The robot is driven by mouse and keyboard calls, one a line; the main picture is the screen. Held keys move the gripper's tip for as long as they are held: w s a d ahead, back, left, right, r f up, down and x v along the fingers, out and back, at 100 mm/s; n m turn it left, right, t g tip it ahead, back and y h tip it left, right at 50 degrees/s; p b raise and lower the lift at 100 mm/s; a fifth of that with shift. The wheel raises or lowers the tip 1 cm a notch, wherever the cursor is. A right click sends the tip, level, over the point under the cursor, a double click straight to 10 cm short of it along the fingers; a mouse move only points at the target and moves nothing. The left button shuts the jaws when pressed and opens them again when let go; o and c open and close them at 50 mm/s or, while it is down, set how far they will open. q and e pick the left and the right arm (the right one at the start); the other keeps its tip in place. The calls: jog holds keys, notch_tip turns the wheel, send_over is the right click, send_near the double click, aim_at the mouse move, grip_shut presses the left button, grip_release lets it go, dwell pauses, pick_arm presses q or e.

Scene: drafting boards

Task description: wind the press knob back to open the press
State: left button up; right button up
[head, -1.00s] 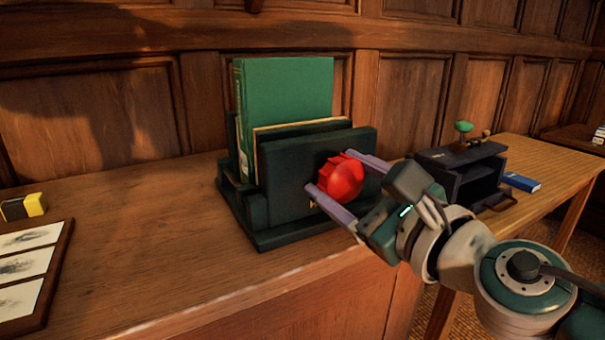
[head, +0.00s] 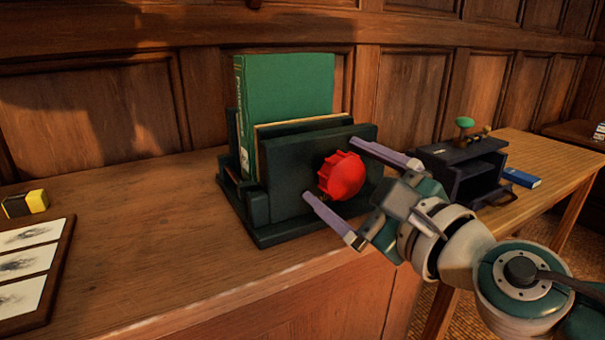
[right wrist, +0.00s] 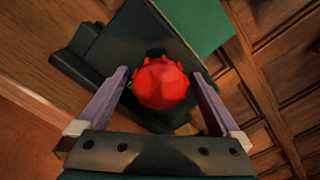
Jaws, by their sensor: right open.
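The dark green press (head: 285,205) stands on the wooden desk with a green book (head: 290,100) upright in it, beside a thin tan-edged board. The red press knob (head: 341,175) sits on the press's front plate. My right gripper (head: 329,168) is open, its two purple fingers on either side of the knob and apart from it in the head view. In the right wrist view the red knob (right wrist: 161,84) lies between the open fingers, with a gap at each side. My left gripper is not in view.
A framed set of sketches (head: 30,270) and a yellow-and-black block (head: 25,204) lie at the left. A dark box (head: 465,170) and a blue book (head: 521,179) are on the side table at right.

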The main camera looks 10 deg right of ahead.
jog(key=p+v, duration=0.1)
jog(key=v, duration=0.7)
jog(key=shift+s, duration=0.4)
jog(key=shift+d, duration=0.15)
